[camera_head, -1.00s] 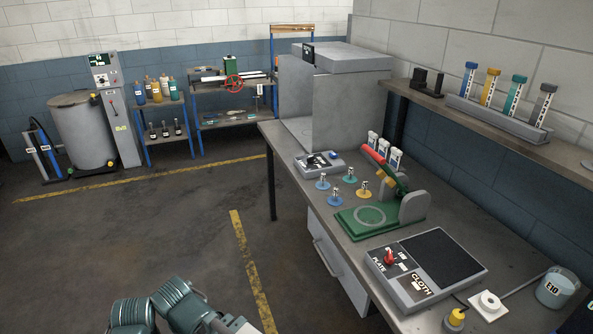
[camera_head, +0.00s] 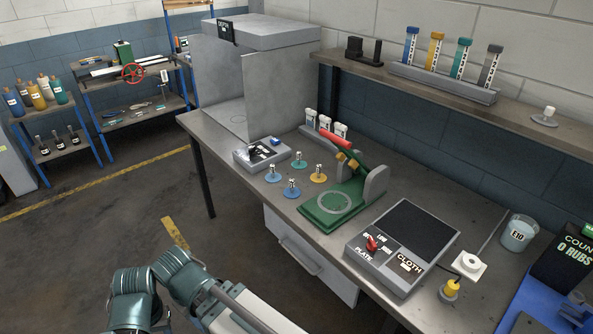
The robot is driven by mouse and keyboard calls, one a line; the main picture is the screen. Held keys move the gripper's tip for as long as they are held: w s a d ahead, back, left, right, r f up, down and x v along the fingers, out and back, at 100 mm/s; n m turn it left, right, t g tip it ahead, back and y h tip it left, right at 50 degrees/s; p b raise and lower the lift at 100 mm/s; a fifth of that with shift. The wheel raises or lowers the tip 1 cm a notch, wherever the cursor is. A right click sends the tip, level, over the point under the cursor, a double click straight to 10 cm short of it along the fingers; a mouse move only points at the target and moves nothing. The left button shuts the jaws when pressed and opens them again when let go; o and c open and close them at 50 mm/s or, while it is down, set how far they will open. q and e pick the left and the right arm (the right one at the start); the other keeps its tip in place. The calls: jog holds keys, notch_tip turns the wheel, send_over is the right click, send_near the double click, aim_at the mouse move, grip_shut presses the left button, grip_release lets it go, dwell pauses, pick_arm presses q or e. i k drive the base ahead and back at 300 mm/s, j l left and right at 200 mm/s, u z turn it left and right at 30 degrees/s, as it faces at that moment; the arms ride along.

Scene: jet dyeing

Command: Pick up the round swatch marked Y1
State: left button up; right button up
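Several small round swatches with upright tagged pegs stand close together on the workbench in the head view. One is yellow (camera_head: 318,177), one teal (camera_head: 299,162), and two are blue, one at the left (camera_head: 273,176) and one in front (camera_head: 291,190). The tag marks are too small to read, so I cannot tell which is Y1. One of my arms shows at the bottom left, apart from the bench. Neither of my grippers is in view.
On the workbench (camera_head: 400,171), right of the swatches, stands a green press (camera_head: 325,210) with a red handle. A small scale (camera_head: 261,153) is behind them. A control box (camera_head: 402,245) and a cup marked E10 (camera_head: 519,233) stand further right. A shelf (camera_head: 400,85) hangs above.

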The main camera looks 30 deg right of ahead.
aim_at(272, 177)
jog(key=i+j+z, duration=0.15)
jog(key=z, duration=0.25)
jog(key=i+j+z, duration=0.2)
jog(key=z, duration=0.2)
jog(key=i+j+z, duration=0.2)
jog(key=z, duration=0.2)
jog(key=i+j+z, duration=0.1)
jog(key=j+z, duration=0.3)
jog(key=i+j+z, duration=0.1)
jog(key=j+z, duration=0.45)
jog(key=j, duration=0.2)
